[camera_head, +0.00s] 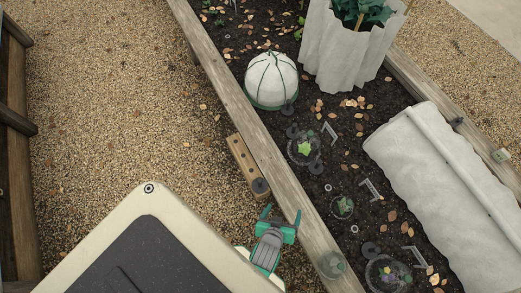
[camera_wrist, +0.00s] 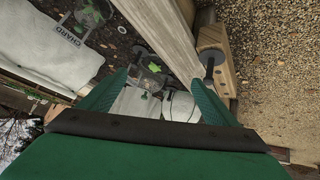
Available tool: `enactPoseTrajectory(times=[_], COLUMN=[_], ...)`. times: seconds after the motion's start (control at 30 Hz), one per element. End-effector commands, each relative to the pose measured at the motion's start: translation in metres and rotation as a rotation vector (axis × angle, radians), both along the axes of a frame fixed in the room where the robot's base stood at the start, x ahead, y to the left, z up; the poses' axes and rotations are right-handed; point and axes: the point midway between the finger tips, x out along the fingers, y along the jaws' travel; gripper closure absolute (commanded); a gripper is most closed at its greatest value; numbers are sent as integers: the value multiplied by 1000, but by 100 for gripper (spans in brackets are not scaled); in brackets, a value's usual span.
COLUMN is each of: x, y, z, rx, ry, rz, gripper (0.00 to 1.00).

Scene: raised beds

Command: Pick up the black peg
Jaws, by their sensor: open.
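The black peg (camera_head: 261,186) shows as a dark round disc at the near end of a wooden block (camera_head: 243,162) on the outer side of the raised bed's edge. In the wrist view the peg (camera_wrist: 211,57) shows as a dark disc with a thin black stem, at the block (camera_wrist: 223,42), right of the bed board. My green gripper (camera_head: 282,214) is open and empty, a little below and right of the peg in the head view. In the wrist view my gripper's two fingers (camera_wrist: 160,84) stand apart, with the peg beyond the right finger, not between them.
The raised bed's wooden board (camera_head: 245,110) runs close beside the block and my gripper. In the bed are a white dome (camera_head: 271,80), clear cloches (camera_head: 303,147), a white pleated planter (camera_head: 348,48) and a white fleece cover (camera_head: 440,170). Gravel (camera_head: 120,110) lies open to the left.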

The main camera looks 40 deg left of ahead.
Motion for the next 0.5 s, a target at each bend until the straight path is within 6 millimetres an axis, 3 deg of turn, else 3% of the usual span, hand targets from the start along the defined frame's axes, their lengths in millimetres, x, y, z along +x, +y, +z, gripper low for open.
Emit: enactPoseTrajectory(times=[0.03,0.2,0.33,0.5], x=[13,36,52,67], y=[11,43,71,111], z=[-13,-52,-70,-77], rx=[-26,-123,-199,-294], ry=[37,187,299,442], rz=[42,177,285,428], gripper=[17,17,17,17])
